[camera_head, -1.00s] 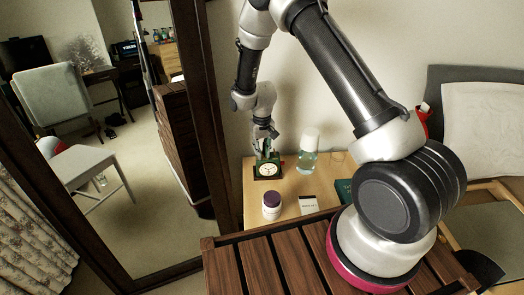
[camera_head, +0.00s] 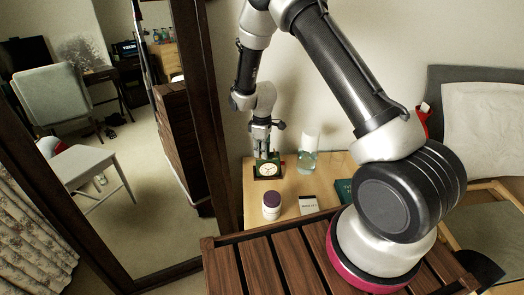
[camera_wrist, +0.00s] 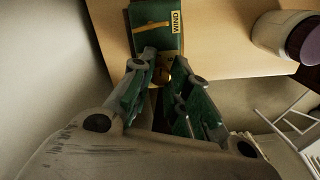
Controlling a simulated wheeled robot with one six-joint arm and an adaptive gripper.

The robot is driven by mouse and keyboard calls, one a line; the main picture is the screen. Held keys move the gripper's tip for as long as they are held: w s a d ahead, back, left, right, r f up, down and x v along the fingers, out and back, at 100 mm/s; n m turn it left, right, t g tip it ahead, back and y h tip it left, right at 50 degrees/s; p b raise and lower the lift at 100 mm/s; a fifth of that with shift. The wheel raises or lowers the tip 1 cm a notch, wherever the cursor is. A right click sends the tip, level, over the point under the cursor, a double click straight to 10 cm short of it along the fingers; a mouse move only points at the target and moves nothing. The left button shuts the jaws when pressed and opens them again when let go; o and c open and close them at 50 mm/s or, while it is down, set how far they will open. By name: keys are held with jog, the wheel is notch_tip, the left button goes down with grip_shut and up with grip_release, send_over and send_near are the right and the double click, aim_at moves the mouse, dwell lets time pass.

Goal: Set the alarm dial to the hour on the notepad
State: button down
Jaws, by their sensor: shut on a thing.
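The green alarm clock (camera_head: 268,170) stands on the bedside table, its white dial facing the head camera; the hand positions are too small to read. My gripper (camera_head: 264,148) is behind and above it. In the wrist view, the clock's green back (camera_wrist: 157,28) shows a yellow label reading "WIND" and a yellow bar. My gripper (camera_wrist: 163,72) is shut on a small brass knob (camera_wrist: 163,76) at the clock's edge, partly hidden by the fingers. The notepad (camera_head: 309,205) lies on the table, its writing too small to read.
A white jar with a purple lid (camera_head: 271,206) stands in front of the clock; it also shows in the wrist view (camera_wrist: 285,33). A clear bottle (camera_head: 308,154) stands to the right. A dark green book (camera_head: 344,190) lies right of the notepad. A mirror's wooden frame (camera_head: 208,120) rises at left.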

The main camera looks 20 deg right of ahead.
jog(key=shift+n, duration=0.8)
jog(key=c, duration=1.3)
grip_release()
notch_tip(320, 180, up, 12)
